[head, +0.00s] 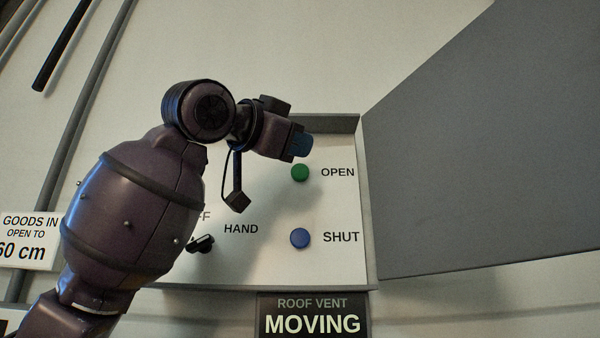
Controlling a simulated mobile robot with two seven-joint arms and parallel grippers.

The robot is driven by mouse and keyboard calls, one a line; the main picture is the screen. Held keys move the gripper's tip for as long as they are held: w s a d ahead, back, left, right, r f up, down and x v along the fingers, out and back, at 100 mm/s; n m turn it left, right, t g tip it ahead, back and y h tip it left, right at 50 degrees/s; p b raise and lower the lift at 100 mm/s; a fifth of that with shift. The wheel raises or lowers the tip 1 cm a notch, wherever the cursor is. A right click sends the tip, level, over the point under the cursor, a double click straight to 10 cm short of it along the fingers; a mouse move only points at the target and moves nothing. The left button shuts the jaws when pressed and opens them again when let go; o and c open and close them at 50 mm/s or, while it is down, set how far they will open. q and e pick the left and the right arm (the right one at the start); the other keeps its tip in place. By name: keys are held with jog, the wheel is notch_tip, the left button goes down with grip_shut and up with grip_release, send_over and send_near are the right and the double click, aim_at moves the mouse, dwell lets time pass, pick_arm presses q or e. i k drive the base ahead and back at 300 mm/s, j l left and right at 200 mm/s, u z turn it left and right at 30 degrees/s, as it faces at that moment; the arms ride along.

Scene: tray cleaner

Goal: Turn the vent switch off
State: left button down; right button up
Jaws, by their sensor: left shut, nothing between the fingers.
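The vent switch (203,243) is a small black rotary knob on a white control panel (335,262). My left arm hides part of it. Its visible end tilts up and right, towards the word HAND. The label above it shows only "FF"; its start is hidden behind my arm. My left gripper (301,147) is shut and empty, in front of the panel's upper part. In the picture it sits just above the green OPEN button (300,173), up and right of the switch. I cannot tell whether it touches the panel. My right gripper is not in view.
A blue SHUT button (300,238) sits below the green one. A grey door (470,150) stands open at the panel's right. A "ROOF VENT MOVING" sign (312,316) is below. A "GOODS IN" sign (28,240) and pipes are on the left wall.

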aim_at(202, 245)
jog(key=k+j, duration=0.45)
jog(key=j, duration=0.25)
jog(key=k+j, duration=0.25)
jog(key=j, duration=0.1)
